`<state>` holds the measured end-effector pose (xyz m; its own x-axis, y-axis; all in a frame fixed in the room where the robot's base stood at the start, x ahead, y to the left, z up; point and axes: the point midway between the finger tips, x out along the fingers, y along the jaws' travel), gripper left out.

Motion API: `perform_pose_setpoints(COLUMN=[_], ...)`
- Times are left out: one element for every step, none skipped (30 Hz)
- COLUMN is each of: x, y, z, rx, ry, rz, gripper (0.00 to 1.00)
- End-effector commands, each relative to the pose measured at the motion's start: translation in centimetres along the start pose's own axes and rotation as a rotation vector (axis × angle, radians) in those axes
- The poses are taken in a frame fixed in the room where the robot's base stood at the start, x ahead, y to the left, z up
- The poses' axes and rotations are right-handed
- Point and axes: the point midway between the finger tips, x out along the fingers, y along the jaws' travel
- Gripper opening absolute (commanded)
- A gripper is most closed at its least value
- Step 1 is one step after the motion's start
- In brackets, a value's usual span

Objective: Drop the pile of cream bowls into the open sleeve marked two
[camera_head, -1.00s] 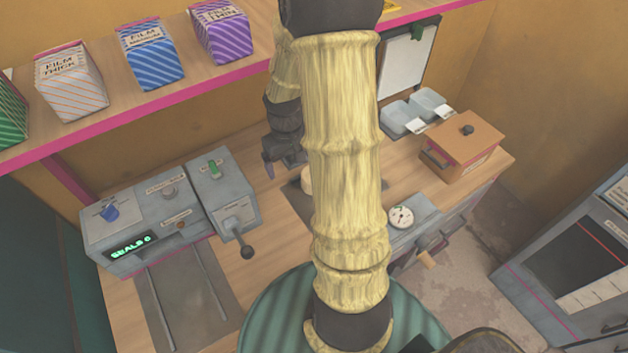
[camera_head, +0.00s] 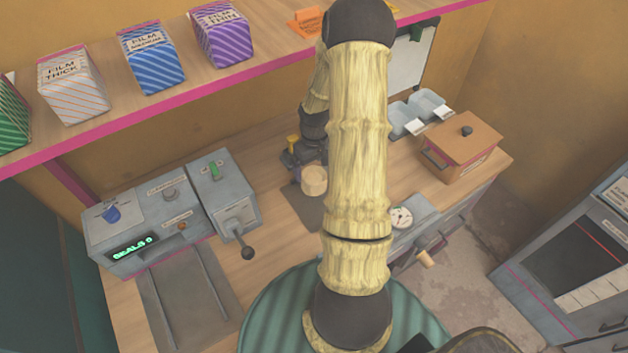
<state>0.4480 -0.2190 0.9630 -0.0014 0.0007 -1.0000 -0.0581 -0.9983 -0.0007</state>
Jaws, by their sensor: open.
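A small cream, rounded piece (camera_head: 314,180), which looks like the pile of cream bowls, stands on a dark mat (camera_head: 300,207) on the wooden counter. My arm hides the area to its right. My gripper (camera_head: 304,166) is just behind and above the cream pile, partly hidden by my arm. Its jaws are open, and I cannot tell whether they touch the pile. I cannot make out a sleeve marked two in this view.
A grey sealing machine (camera_head: 165,215) with a lever and rails stands left. A wooden lidded box (camera_head: 462,148), pale trays (camera_head: 405,118) and a round dial (camera_head: 400,217) are on the right. A shelf (camera_head: 270,62) with film boxes runs above the counter.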

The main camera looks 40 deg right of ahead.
Motion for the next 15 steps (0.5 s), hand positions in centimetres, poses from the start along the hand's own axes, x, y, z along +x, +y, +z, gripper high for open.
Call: perform_pose_setpoints(x=[0.7, 1.1, 1.7, 2.0, 2.3, 2.6, 2.8, 2.9, 3.0, 3.0, 3.0, 3.0, 3.0, 3.0, 3.0], y=[-0.1, -0.1, -0.1, -0.1, 0.0, 0.0, 0.0, 0.0, 0.0, 0.0, 0.0, 0.0, 0.0, 0.0, 0.0], z=[0.0, 0.0, 0.0, 0.0, 0.0, 0.0, 0.0, -0.1, -0.1, -0.1, -0.1, -0.1, -0.1, -0.1, -0.1], rx=[-0.002, -0.002, -0.001, -0.001, 0.000, 0.000, -0.001, -0.001, -0.001, 0.000, 0.000, 0.000, 0.000, 0.000, 0.000], ry=[-0.003, -0.003, -0.002, -0.002, -0.002, -0.001, 0.000, 0.001, 0.002, 0.002, 0.002, 0.002, 0.002, 0.002, 0.002], rz=[-0.002, -0.002, -0.001, -0.001, 0.000, 0.000, 0.000, 0.000, 0.001, 0.001, 0.001, 0.001, 0.001, 0.001, 0.001], gripper=[0.93, 0.93, 0.93, 0.93, 0.93, 0.93, 0.93, 0.93, 0.93, 0.93, 0.93, 0.93, 0.93, 0.93, 0.93])
